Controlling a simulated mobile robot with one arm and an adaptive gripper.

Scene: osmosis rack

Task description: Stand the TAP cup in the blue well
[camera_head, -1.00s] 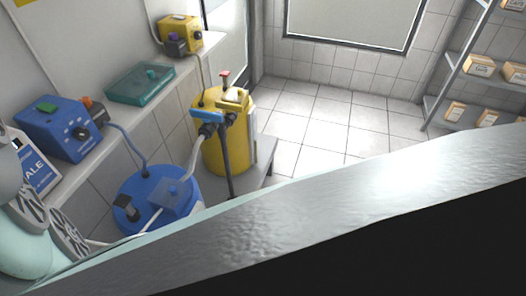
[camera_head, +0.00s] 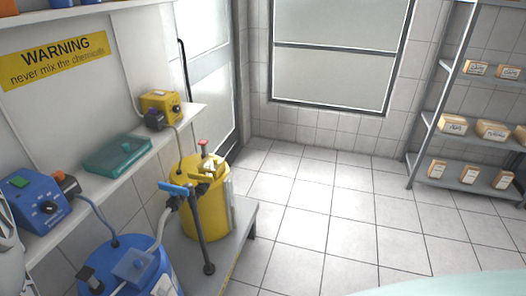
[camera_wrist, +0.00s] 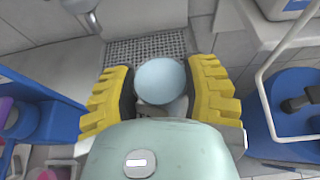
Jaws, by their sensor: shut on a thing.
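In the wrist view my gripper (camera_wrist: 161,95) has its two yellow ribbed fingers closed around a pale cup (camera_wrist: 160,80). I see its round light-blue top from above; whether that is liquid or a lid I cannot tell. No TAP label is readable. Beneath the cup is a grey perforated grating, and how far below I cannot tell. My gripper and the cup are not in the head view. No well that I can clearly make out as the blue one shows in either view.
A blue tank (camera_head: 150,282) and a yellow tank (camera_head: 203,215) stand at left on a low bench. A wall shelf holds a teal tray (camera_head: 117,154), a blue pump unit (camera_head: 38,203) and a yellow pump unit (camera_head: 160,104). The tiled floor (camera_head: 330,215) is clear; a box rack (camera_head: 425,150) stands right.

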